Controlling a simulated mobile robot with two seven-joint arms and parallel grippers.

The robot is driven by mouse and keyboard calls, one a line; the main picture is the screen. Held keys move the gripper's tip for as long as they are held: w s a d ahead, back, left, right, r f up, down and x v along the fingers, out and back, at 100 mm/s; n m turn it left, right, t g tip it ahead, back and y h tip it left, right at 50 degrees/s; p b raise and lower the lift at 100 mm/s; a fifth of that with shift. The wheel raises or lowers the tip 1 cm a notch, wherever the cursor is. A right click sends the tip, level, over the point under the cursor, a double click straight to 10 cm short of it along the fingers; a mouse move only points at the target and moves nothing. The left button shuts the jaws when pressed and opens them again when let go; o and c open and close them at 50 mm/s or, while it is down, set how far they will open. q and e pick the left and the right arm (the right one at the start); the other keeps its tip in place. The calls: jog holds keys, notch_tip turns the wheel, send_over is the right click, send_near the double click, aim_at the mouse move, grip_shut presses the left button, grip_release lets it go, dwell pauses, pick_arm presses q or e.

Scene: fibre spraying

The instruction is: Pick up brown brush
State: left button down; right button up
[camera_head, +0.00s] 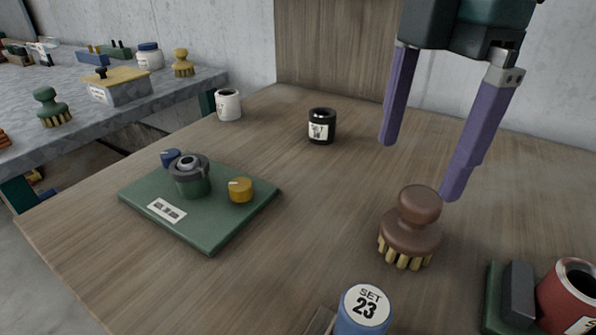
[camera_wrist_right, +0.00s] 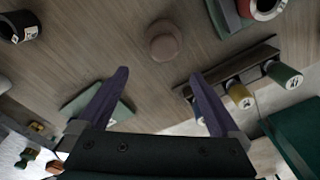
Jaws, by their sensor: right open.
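The brown brush (camera_head: 412,226) stands upright on the wooden table, its round knob on top and pale tan bristles below. In the right wrist view the brush (camera_wrist_right: 165,42) shows from above, beyond the fingertips and roughly between the lines of the open right gripper (camera_wrist_right: 159,75). My left gripper is in neither view.
A red container (camera_head: 572,300) and a blue-sided SET 23 cylinder (camera_head: 363,312) stand near the brush. A green board (camera_head: 215,238) with knobs lies left. A black jar (camera_head: 322,127) and white mug (camera_head: 228,105) stand farther back. The table between board and brush is clear.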

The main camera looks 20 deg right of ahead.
send_over(410, 226)
jog(key=shift+m+h, duration=0.3)
jog(key=f, duration=0.3)
jog(key=w+f, duration=0.1)
jog(key=shift+d+f, duration=0.15)
jog(key=shift+d, duration=0.2)
notch_tip(410, 226, down, 6)
jog(key=shift+s+r, duration=0.1)
jog(key=shift+s, duration=0.05)
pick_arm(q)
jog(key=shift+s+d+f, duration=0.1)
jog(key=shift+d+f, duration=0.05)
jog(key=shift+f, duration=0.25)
pick_arm(e)
jog(key=shift+c, duration=0.4)
jog(key=c, duration=1.2)
jog(key=shift+r, duration=0.1)
